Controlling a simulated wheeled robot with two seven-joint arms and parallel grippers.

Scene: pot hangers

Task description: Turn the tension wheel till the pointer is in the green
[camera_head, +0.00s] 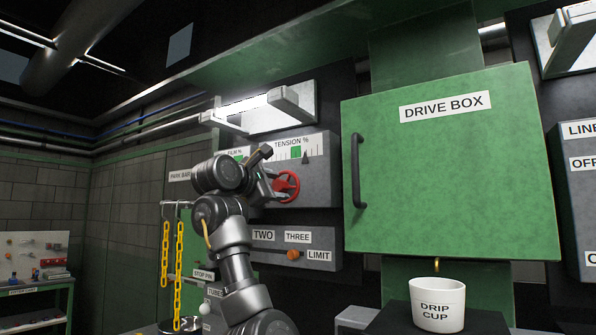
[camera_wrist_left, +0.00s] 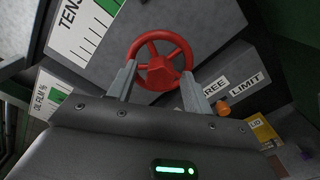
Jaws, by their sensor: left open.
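The red tension wheel (camera_head: 287,186) is on the front of a grey box under the "TENSION %" scale (camera_head: 296,150). The dark pointer (camera_head: 305,158) appears just right of the green block. My left gripper (camera_head: 277,186) is at the wheel's left side, partly hidden by its own arm. My right gripper is not in view.
A green "DRIVE BOX" door (camera_head: 450,165) with a black handle is to the right. A white drip cup (camera_head: 437,304) stands below it. An orange knob (camera_head: 293,255) sits below the wheel. Yellow chains (camera_head: 179,255) hang to the left. A lamp (camera_head: 265,110) is above the scale.

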